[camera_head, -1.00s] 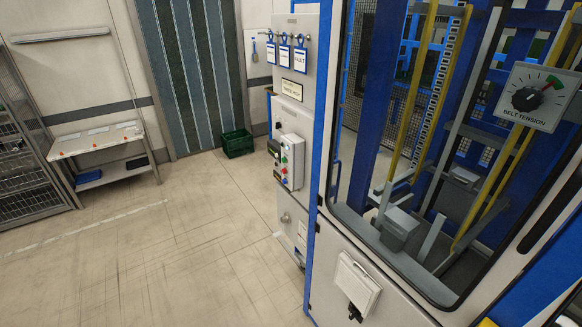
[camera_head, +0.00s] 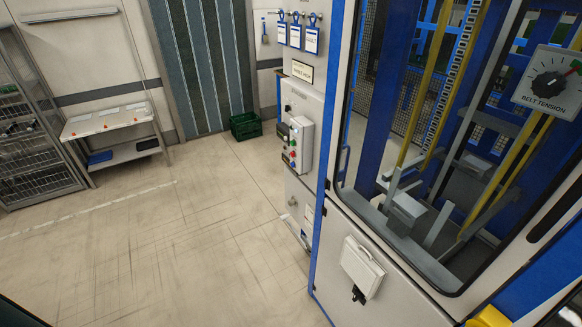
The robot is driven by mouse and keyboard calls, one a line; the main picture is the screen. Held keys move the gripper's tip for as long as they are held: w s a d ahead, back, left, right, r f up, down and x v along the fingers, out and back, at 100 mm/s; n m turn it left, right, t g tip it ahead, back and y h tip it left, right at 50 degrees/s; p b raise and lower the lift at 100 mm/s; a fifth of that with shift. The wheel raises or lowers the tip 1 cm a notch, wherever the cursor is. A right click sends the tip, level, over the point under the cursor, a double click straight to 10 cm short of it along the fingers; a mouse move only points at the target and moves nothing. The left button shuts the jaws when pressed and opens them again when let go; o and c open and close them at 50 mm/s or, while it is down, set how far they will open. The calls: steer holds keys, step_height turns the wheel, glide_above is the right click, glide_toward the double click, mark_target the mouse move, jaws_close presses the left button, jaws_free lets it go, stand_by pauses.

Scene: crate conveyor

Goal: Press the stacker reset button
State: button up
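A small control box (camera_head: 300,143) with several coloured buttons, green and red among them, is mounted on the side of the grey cabinet (camera_head: 297,95) near the middle of the camera_head view. The button labels are too small to read, so I cannot tell which one is the stacker reset button. My gripper is not in view.
A blue-framed machine with a window (camera_head: 410,120) and a belt tension dial (camera_head: 549,85) fills the right. A white box (camera_head: 362,267) juts from its lower panel. A green crate (camera_head: 245,125), a side table (camera_head: 107,121) and a wire rack (camera_head: 30,130) stand farther back. The floor (camera_head: 180,240) at left is clear.

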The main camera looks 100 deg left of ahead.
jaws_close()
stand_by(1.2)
